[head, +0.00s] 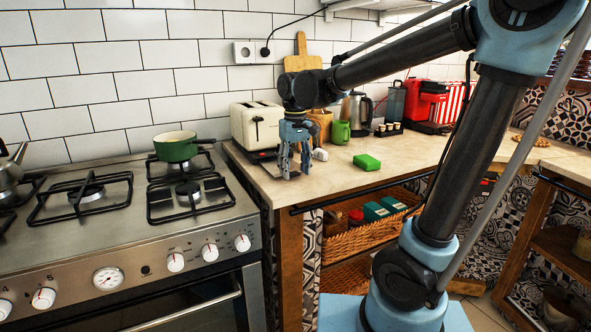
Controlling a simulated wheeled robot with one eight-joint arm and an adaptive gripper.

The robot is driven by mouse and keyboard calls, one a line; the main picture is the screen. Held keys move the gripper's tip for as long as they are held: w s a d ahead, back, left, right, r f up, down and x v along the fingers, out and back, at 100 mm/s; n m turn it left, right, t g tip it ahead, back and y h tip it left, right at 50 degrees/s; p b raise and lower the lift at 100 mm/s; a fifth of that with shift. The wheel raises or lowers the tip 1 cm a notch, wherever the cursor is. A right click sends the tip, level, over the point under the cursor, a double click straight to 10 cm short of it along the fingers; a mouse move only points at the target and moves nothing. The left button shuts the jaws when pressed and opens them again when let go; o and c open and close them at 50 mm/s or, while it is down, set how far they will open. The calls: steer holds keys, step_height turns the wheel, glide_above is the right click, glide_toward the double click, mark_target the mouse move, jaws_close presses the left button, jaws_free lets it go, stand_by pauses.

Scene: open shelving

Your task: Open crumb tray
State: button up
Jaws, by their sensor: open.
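A cream toaster (258,128) stands upright on the counter beside the stove, against the tiled wall. A dark edge shows low at the toaster's front base; I cannot tell whether it is the crumb tray or how far it is out. My gripper (295,174) points down with its fingers apart and empty. It appears just right of and in front of the toaster in the picture, with its tips low near the counter top. The gripper hides part of the things behind it, and I cannot tell whether it touches the toaster.
A green block (367,162) lies on the counter (335,180) right of my gripper. A green mug (340,132), kettle (356,114) and red coffee machine (428,104) stand farther back. The stove (130,215) with a green pot (176,147) is on the left. The counter's front strip is clear.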

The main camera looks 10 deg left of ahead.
step_height(320, 180, up, 12)
steer(key=shift+f, duration=0.15)
stand_by(0.4)
steer(key=s+d+f+m, duration=0.15)
steer(key=d+f, duration=0.35)
steer(key=d, duration=0.6)
steer(key=s+d+f+m, duration=0.1)
steer(key=s+d+f, duration=0.3)
steer(key=d+f, duration=0.2)
steer(key=s+d+f+m+t, duration=0.1)
steer(key=s+d+f+m, duration=0.1)
steer(key=s+d+f, duration=0.2)
steer(key=s+d+f+m+t, duration=0.1)
steer(key=s+d+f+m, duration=0.1)
steer(key=d+f, duration=0.6)
step_height(320, 180, down, 3)
steer(key=shift+s+r, duration=0.1)
steer(key=shift+s, duration=0.8)
steer(key=shift+d, duration=0.1)
steer(key=shift+w+f, duration=0.25)
steer(key=shift+w, duration=0.2)
